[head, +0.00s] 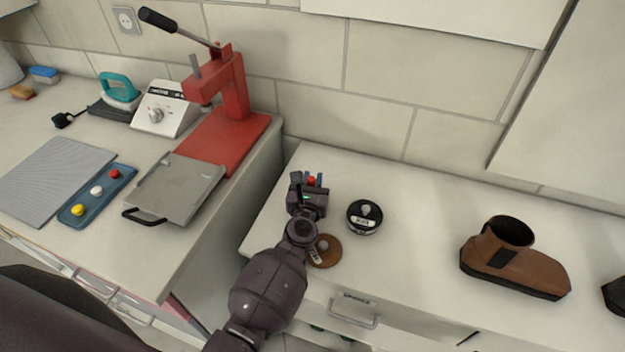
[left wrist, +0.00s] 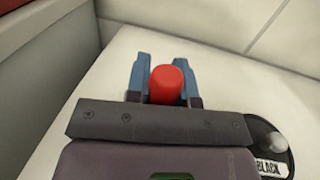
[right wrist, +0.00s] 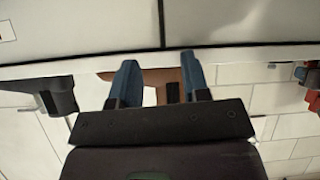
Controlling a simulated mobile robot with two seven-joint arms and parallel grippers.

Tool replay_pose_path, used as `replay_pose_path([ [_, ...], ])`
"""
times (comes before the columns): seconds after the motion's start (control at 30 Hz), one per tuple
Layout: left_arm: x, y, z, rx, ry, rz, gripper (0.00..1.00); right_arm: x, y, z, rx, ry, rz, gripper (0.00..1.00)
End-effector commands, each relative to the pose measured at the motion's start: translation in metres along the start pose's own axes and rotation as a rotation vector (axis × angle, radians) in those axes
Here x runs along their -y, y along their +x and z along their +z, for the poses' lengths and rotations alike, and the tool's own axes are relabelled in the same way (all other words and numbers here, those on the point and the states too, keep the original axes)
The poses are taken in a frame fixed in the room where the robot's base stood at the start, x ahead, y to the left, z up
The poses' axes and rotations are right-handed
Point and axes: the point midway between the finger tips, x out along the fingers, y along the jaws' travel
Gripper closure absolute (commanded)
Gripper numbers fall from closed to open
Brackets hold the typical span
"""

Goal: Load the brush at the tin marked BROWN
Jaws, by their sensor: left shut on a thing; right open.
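My left gripper (head: 309,178) is shut on a red-topped thing (left wrist: 169,85), which looks like the brush's handle. Its lower end and any bristles are hidden. It is over the white counter, behind and left of the tins. The brown tin (head: 331,257) is a round brown disc with a pale knob, close beside my left forearm, which partly covers it; its label is not readable. The tin marked BLACK (head: 365,222) stands right of my gripper, and shows at the right in the left wrist view (left wrist: 270,140). My right gripper (right wrist: 160,78) is open and empty.
A brown boot (head: 520,268) stands on the white counter at the right; a dark shoe edge (head: 615,297) is beyond it. A red press (head: 230,125) and grey tray (head: 178,188) stand on the left counter. Counter between BLACK and the boot is clear.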

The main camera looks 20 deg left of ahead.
Motion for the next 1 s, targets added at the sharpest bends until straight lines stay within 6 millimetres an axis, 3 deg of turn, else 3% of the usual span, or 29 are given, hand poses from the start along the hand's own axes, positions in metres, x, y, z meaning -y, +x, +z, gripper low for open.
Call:
replay_pose_path([
  [0.47,0.000,0.000,0.033,0.003,-0.002,0.000,1.00,-0.004,-0.018,-0.020,0.001,0.003,0.004,0.57],
  [1.0,0.000,0.000,0.067,0.002,-0.002,0.001,1.00,-0.006,-0.029,-0.059,-0.026,0.000,0.002,0.57],
])
